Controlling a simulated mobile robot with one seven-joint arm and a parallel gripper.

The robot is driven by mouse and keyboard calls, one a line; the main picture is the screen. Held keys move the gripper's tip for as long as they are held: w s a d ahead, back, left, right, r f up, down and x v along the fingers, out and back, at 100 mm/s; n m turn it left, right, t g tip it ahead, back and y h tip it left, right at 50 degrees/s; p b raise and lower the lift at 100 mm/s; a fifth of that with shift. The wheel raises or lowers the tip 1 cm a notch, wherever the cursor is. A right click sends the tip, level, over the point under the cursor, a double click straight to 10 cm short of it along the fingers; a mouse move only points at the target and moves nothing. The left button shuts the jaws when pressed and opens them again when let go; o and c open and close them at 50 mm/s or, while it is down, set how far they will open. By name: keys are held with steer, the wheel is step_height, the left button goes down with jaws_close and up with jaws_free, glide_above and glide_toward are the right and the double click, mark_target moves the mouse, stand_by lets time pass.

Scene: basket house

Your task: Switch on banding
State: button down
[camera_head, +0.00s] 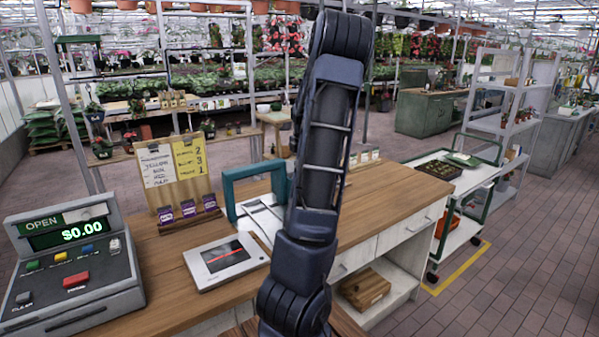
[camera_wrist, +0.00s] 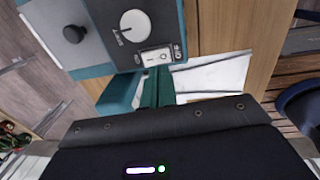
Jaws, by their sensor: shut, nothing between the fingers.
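The banding machine is a teal arch (camera_head: 228,190) on the wooden counter in the head view, left of my arm and partly hidden by it. In the wrist view its grey panel (camera_wrist: 98,48) carries a black knob (camera_wrist: 75,34), a white dial (camera_wrist: 135,25) and a white rocker switch (camera_wrist: 154,57) with small marks. Which way the rocker is pressed is too small to tell. My gripper (camera_wrist: 158,70) is shut and empty, its narrow fingertips just below the switch. Whether they touch it I cannot tell. In the head view my gripper is hidden.
On the counter (camera_head: 395,198) stand a cash register (camera_head: 75,262) reading $0.00, a flat device with a screen (camera_head: 226,260) and a notice board (camera_head: 175,170) with purple packets. A white cart (camera_head: 470,185) stands to the right. The brick floor at far right is clear.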

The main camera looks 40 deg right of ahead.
step_height(320, 180, up, 10)
steer(key=s, duration=0.1)
steer(key=shift+s+f, duration=0.15)
steer(key=shift+s, duration=0.05)
steer(key=shift+w, duration=0.15)
steer(key=shift+w+t, duration=0.3)
steer(key=shift+w, duration=0.35)
stand_by(0.4)
steer(key=f, duration=0.4)
steer(key=w+f, duration=0.1)
steer(key=f, duration=0.4)
steer(key=w+f, duration=0.1)
steer(key=f, duration=0.3)
steer(key=shift+f, duration=0.35)
